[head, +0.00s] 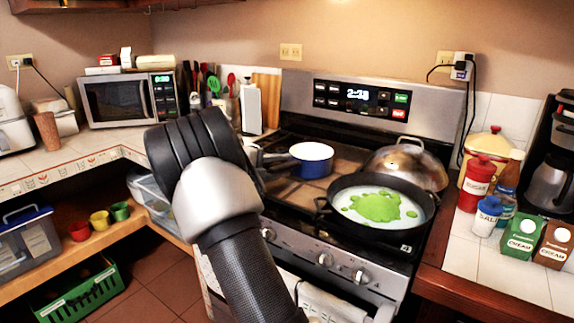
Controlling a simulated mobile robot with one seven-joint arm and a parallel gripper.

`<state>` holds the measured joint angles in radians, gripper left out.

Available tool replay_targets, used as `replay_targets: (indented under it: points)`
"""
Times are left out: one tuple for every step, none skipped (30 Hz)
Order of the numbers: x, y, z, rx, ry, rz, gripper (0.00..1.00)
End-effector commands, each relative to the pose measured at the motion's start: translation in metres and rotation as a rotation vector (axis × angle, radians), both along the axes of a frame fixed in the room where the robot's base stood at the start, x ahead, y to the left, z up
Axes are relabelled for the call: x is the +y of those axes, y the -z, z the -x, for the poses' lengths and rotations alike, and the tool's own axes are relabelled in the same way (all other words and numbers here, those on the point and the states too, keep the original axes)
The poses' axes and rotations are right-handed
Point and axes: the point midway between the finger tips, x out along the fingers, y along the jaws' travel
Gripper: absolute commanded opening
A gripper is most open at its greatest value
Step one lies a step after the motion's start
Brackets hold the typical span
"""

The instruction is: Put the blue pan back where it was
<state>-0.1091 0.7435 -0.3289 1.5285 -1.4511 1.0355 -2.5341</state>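The blue pan (312,161) is a small pan with a blue outside and a white inside. It sits upright at the back left of the stove top (345,150) in the head view. A grey handle-like piece reaches left from it and is partly hidden behind my arm. My arm rises from the bottom of the picture and ends to the left of the pan. Its dark and silver links cover my gripper, so the fingers are hidden. I cannot tell whether the gripper touches the pan's handle.
A large black pan (345,225) with green and white contents stands at the front right of the stove, beside a silver domed lid (405,163). Jars and cartons crowd the right counter (520,275). A microwave (125,98) and utensils stand at the back left.

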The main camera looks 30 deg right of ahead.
Motion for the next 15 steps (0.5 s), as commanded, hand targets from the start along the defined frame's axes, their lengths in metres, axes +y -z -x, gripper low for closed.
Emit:
replay_targets:
  points:
    - [0.013,-0.006,0.002,0.000,-0.004,0.000,0.31]
    - [0.019,-0.008,0.003,0.000,-0.004,0.000,0.31]
    - [0.028,-0.009,0.005,0.001,-0.004,-0.001,0.31]
    - [0.035,-0.011,0.007,0.002,-0.003,-0.001,0.31]
    - [0.041,-0.012,0.008,0.000,-0.004,-0.001,0.31]
    - [0.049,-0.013,0.010,0.000,-0.003,-0.001,0.31]
    - [0.055,-0.015,0.011,0.000,-0.003,0.000,0.31]
    - [0.060,-0.016,0.012,0.000,-0.003,0.000,0.31]
    - [0.066,-0.017,0.014,-0.001,-0.003,0.000,0.31]
    - [0.071,-0.018,0.015,0.000,-0.002,0.000,0.31]
    - [0.075,-0.018,0.016,0.000,-0.002,0.000,0.31]
    - [0.079,-0.019,0.017,0.001,-0.001,-0.001,0.31]
    - [0.082,-0.019,0.018,0.001,-0.001,-0.001,0.31]
    - [0.084,-0.019,0.018,0.001,0.000,0.000,0.31]
    - [0.087,-0.020,0.019,0.001,0.000,0.000,0.31]
